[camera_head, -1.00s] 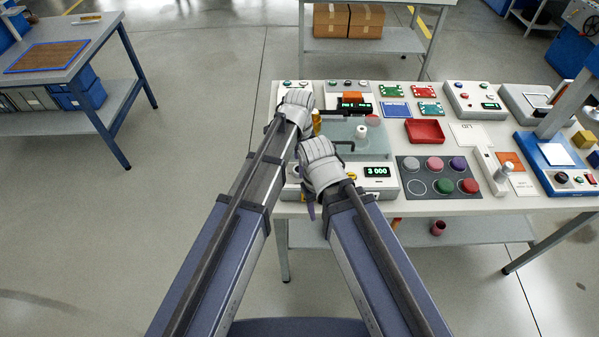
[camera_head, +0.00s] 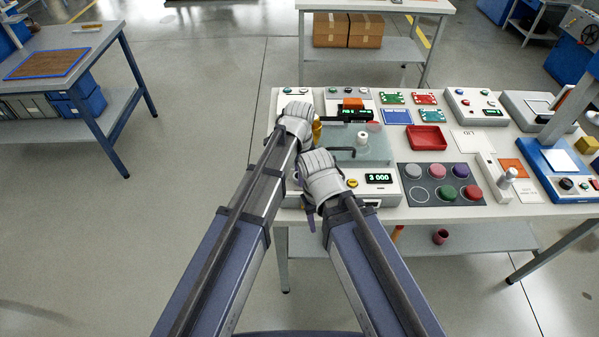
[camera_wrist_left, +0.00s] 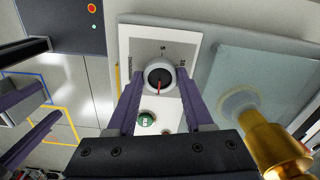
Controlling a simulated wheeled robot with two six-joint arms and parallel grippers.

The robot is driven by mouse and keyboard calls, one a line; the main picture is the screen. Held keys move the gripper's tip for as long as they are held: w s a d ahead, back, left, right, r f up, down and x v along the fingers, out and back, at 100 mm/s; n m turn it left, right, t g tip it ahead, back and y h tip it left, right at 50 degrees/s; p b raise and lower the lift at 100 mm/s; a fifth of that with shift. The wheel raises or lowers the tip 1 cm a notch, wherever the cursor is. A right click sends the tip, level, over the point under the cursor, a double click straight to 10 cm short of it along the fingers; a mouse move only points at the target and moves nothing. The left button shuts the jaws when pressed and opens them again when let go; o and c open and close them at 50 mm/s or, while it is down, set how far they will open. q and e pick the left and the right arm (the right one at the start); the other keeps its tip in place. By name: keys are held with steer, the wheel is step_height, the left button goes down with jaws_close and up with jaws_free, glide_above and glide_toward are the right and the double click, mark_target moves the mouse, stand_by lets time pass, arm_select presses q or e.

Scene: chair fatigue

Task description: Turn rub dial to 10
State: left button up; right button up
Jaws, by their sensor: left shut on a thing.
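In the left wrist view the round dial (camera_wrist_left: 158,76) has a dark face with a red pointer line and stands on a white plate (camera_wrist_left: 190,45) with printed scale marks. The 5 is at the top and what looks like 10 is at the right. The red line runs down from the dial's middle; the exact reading is unclear. My left gripper (camera_wrist_left: 156,88) is shut on the dial, one purple finger on each side. In the head view my left gripper (camera_head: 296,122) hides the dial. My right gripper (camera_head: 312,212) is beside it, its purple fingers apart and empty.
A green button (camera_wrist_left: 147,119) lies below the dial. A brass cylinder (camera_wrist_left: 272,145) and a glassy plate (camera_wrist_left: 260,80) are close on the right.

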arm_select(q)
jaws_close()
steer(key=shift+n, duration=0.3)
steer(key=n, duration=0.5)
steer(key=shift+n, duration=0.3)
steer(key=n, duration=1.1)
steer(key=shift+n, duration=0.4)
steer(key=n, duration=0.5)
steer(key=shift+n, duration=0.3)
